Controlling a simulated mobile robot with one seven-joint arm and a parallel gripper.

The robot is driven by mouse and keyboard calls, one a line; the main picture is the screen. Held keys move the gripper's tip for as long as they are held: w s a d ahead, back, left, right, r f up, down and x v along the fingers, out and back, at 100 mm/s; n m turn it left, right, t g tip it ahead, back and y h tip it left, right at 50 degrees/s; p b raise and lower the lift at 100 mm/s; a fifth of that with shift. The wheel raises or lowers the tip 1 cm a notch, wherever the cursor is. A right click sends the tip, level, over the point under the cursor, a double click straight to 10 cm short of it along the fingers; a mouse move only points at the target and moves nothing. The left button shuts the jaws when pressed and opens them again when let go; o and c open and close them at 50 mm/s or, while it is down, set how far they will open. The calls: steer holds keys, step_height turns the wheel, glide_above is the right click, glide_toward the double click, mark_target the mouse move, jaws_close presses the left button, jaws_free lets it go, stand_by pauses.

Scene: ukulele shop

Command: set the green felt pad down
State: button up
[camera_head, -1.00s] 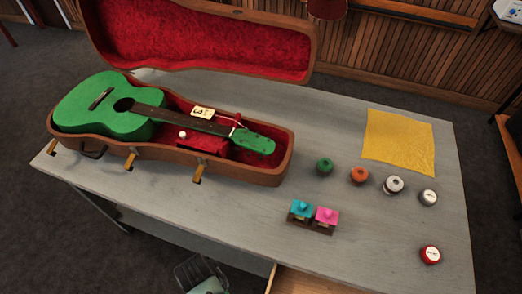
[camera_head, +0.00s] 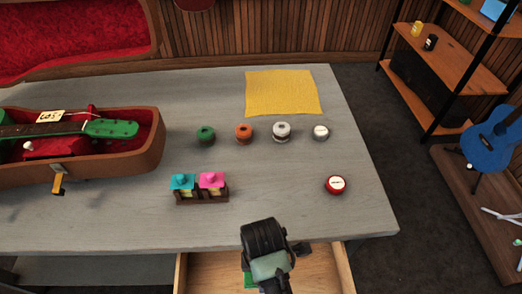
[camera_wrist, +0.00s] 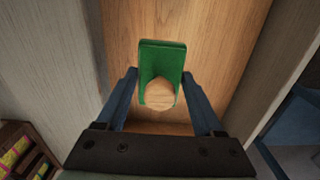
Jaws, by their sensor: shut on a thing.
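The green felt pad (camera_wrist: 162,57) is a flat green rectangle with a round wooden knob (camera_wrist: 160,94) on it. It is between the fingers of my gripper (camera_wrist: 160,82), which is shut on it. In the wrist view the pad is over the bare wooden floor of the open drawer (camera_wrist: 215,50); I cannot tell whether it touches that floor. In the head view my gripper (camera_head: 268,284) is over the drawer (camera_head: 318,268) at the table's front, and only a small green part of the pad (camera_head: 249,281) shows.
A red tin (camera_head: 335,184) is near the right. A blue ukulele (camera_head: 488,141) stands beyond.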

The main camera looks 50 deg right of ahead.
steer(key=f, duration=0.5)
steer(key=f+b, duration=0.1)
steer(key=f, duration=0.4)
steer(key=shift+s+d, duration=0.15)
steer(key=shift+s, duration=0.05)
steer(key=shift+f+b, duration=0.1)
steer(key=shift+b, duration=0.2)
steer(key=o, duration=1.3)
step_height(320, 180, up, 12)
steer(key=shift+r+p, duration=0.15)
steer(key=shift+p, duration=1)
